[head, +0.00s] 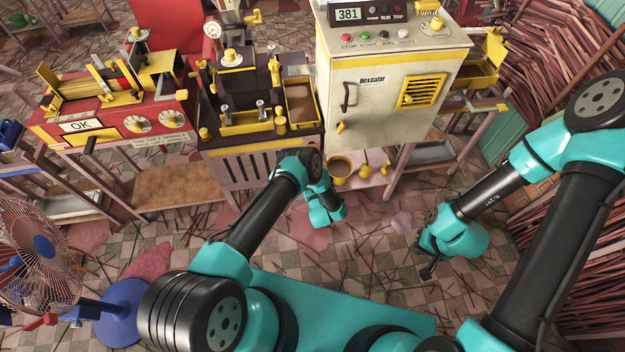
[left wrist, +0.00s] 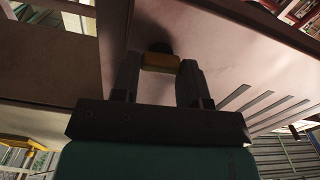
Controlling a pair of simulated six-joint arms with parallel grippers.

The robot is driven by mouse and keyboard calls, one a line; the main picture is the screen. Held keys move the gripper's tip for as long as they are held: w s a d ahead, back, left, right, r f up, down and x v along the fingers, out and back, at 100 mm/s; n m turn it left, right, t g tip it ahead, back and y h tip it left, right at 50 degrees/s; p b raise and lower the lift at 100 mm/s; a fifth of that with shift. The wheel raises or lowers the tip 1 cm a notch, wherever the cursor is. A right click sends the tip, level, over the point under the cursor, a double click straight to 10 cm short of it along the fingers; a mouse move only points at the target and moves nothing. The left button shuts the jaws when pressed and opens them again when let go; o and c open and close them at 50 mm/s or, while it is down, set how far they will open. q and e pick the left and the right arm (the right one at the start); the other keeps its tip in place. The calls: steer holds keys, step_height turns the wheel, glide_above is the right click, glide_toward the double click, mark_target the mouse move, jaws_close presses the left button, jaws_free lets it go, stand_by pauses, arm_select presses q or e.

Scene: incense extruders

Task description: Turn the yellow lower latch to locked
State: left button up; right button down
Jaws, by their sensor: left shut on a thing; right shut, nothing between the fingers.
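A yellow latch (left wrist: 160,62) stands on a pale panel with dark slots in the left wrist view. My left gripper (left wrist: 160,78) is shut on this yellow latch, one finger on each side. The latch looks turned crosswise between the fingers, but I cannot read whether it is locked. In the head view my left arm's wrist covers the right part of the slotted front of the middle machine (head: 245,170), and the left fingers and latch are hidden. My right gripper (head: 427,272) is shut and empty, low over the floor, away from the machines.
A white cabinet (head: 380,75) with a black handle and a small yellow handle (head: 340,127) stands right of the middle machine. A red machine (head: 115,125) with an OK display stands left. A fan (head: 40,255) is at front left. A yellow bowl (head: 340,168) sits on a low shelf.

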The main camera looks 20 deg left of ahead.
arm_select(q)
steer(key=shift+m, duration=0.6)
steer(key=o, duration=0.9)
steer(key=shift+s+d, duration=0.1)
steer(key=v, duration=1.7)
steer(key=shift+s+d, duration=0.1)
